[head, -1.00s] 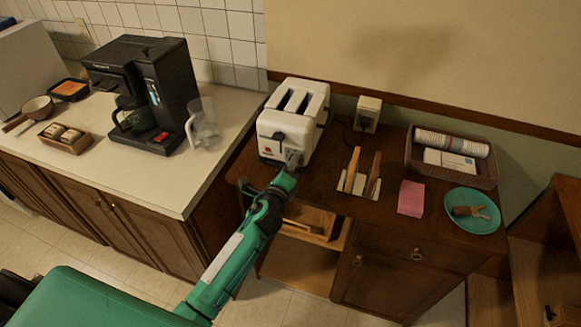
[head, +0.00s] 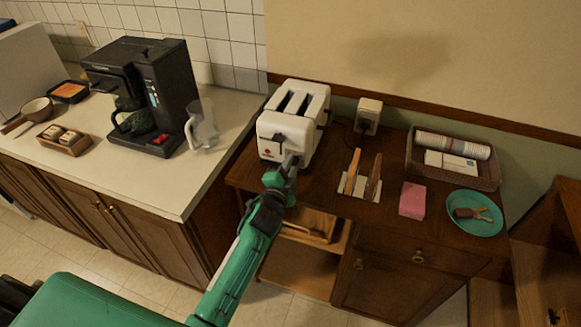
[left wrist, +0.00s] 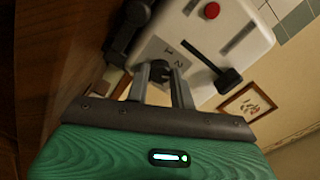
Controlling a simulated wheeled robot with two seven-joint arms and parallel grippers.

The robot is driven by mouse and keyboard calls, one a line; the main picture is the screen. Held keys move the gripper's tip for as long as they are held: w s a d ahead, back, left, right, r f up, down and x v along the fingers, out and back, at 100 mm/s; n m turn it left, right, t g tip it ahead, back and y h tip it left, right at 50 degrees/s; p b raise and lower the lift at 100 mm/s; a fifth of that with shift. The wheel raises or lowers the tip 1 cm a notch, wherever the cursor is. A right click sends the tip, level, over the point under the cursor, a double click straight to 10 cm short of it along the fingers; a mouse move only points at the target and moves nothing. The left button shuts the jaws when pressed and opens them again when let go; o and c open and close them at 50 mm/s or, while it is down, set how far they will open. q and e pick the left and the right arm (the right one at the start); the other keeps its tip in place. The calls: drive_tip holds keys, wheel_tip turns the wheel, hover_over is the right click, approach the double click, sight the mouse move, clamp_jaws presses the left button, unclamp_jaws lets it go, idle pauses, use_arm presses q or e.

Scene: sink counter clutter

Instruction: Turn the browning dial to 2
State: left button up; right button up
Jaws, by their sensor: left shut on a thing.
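The white toaster (head: 293,120) stands on the brown wooden cabinet, with two slots on top. My left gripper (head: 290,162) is at the lower right of its front face. In the left wrist view the toaster (left wrist: 225,40) looks tilted, and a small dark browning dial (left wrist: 157,72) sits between the fingers of my left gripper (left wrist: 163,82). The gripper is shut on the dial. The printed marks 1 and 2 show beside the dial; its pointer is hidden or too small to read. My right gripper is not in view.
A toast rack (head: 359,186) with wooden pieces stands right of the toaster. Beyond it are a pink block (head: 412,200), a teal plate (head: 474,226) and a basket (head: 484,179). On the left counter are a black coffee maker (head: 176,85) and a glass pitcher (head: 207,128).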

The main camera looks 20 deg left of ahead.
use_arm(q)
drive_tip(key=shift+f+n, duration=0.1)
drive_tip(key=shift+n, duration=2.2)
drive_tip(key=o, duration=1)
drive_tip(key=shift+s, duration=0.1)
drive_tip(key=s+b, duration=0.3)
drive_tip(key=s, duration=1)
drive_tip(key=shift+s+a, duration=0.25)
drive_tip(key=shift+s, duration=0.05)
